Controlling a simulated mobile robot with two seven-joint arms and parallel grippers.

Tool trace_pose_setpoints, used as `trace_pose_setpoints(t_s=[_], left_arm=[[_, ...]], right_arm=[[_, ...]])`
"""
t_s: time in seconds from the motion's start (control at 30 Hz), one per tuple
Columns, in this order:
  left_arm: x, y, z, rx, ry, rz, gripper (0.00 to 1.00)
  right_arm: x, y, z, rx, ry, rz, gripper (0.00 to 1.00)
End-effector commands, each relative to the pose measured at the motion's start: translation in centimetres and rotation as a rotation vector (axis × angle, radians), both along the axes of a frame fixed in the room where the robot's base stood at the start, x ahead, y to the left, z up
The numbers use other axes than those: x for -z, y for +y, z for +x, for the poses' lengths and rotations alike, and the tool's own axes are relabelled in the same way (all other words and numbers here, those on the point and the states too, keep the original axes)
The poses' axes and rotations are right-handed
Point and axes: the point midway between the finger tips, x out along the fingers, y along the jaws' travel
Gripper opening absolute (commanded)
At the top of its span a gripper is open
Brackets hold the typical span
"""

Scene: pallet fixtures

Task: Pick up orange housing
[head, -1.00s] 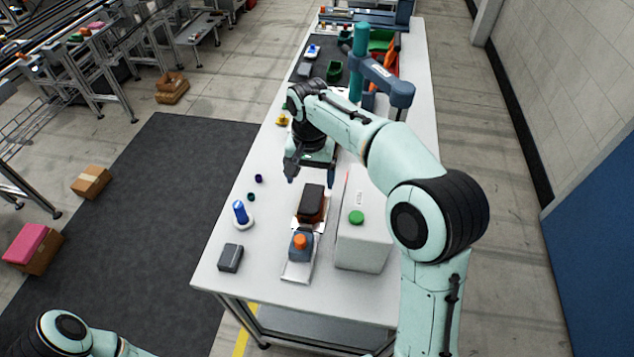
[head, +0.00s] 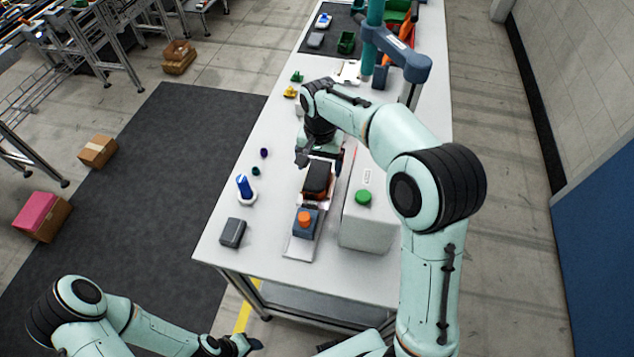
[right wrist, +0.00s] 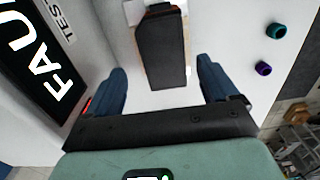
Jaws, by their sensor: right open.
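A block with a dark top and a little orange-brown on its side (head: 316,180), apparently the orange housing, sits in a pale fixture on the table. In the right wrist view, its dark top (right wrist: 161,50) lies ahead of and between my fingers, apart from both. My right gripper (head: 320,161) is open and empty at the block's far end; it also shows in the right wrist view (right wrist: 162,66). My left gripper (head: 248,344) is low at the bottom edge, away from the table top; its jaw state is unclear.
A blue-grey block with an orange knob (head: 304,221) stands just in front. A pale box with a green button (head: 368,228) is close on the right. A blue-topped piece (head: 244,187) and grey block (head: 232,233) stand left.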

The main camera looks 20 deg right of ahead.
Motion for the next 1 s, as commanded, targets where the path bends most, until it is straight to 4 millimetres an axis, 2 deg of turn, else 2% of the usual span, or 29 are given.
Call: trace_pose_setpoints(t_s=[0.1, 0.23, 0.53, 0.57, 0.8, 0.83, 1.0], left_arm=[[-0.1, 0.0, 0.1, 0.001, -0.001, 0.000, 0.51], [0.1, 0.0, -0.1, 0.000, 0.001, 0.000, 0.51], [0.2, 0.0, -0.1, 0.000, 0.001, 0.000, 0.51], [0.2, 0.0, -0.1, 0.000, 0.001, 0.000, 0.51], [0.2, 0.0, -0.1, 0.000, 0.001, 0.000, 0.51], [0.2, 0.0, -0.1, 0.000, 0.001, 0.000, 0.51], [0.2, 0.0, -0.1, 0.000, 0.001, 0.000, 0.51]], right_arm=[[2.1, 0.3, 0.2, 0.000, 0.007, -0.001, 0.87], [3.7, 0.4, 0.3, 0.001, 0.005, 0.000, 0.87], [4.2, 0.4, 0.3, 0.000, 0.002, 0.000, 0.87], [4.2, 0.4, 0.3, 0.000, 0.002, 0.000, 0.81], [4.2, 0.4, 0.3, 0.000, 0.002, 0.000, 0.03], [4.2, 0.4, 0.3, 0.000, 0.002, 0.000, 0.00], [4.2, 0.4, 0.3, -0.001, 0.003, 0.000, 0.00]])
